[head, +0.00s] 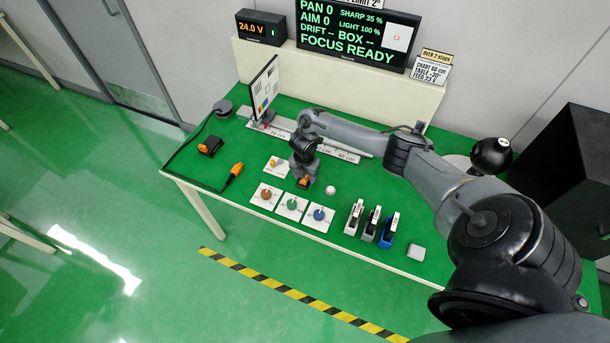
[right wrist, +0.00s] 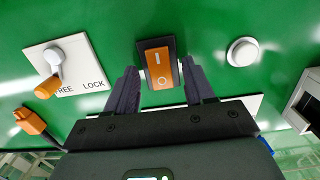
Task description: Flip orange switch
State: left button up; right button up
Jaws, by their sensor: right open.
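The orange switch (right wrist: 158,60) is a rocker in a black housing on the green table, marked with a line at its far end and a circle at its near end. It also shows in the head view (head: 304,183), partly covered by my right gripper (head: 303,175). In the right wrist view, the two dark fingers of my right gripper (right wrist: 160,72) are spread, one on each side of the switch's near half. Nothing is held between them. I cannot tell whether the fingers touch the housing. My left gripper is not in view.
A FREE/LOCK lever (right wrist: 55,65) stands left of the switch and a white round button (right wrist: 242,52) right of it. Orange, green (head: 291,204) and blue knobs sit in front. An orange cable connector (head: 233,174) lies farther left. A screen (head: 357,33) reads FOCUS READY.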

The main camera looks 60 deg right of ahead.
aim_at(304, 181)
jog(key=shift+r, duration=0.5)
notch_tip(304, 181, up, 10)
jog(key=p, duration=0.3)
jog(key=shift+a+p, duration=0.3)
jog(key=shift+a+f, duration=0.1)
jog(key=shift+f, duration=0.05)
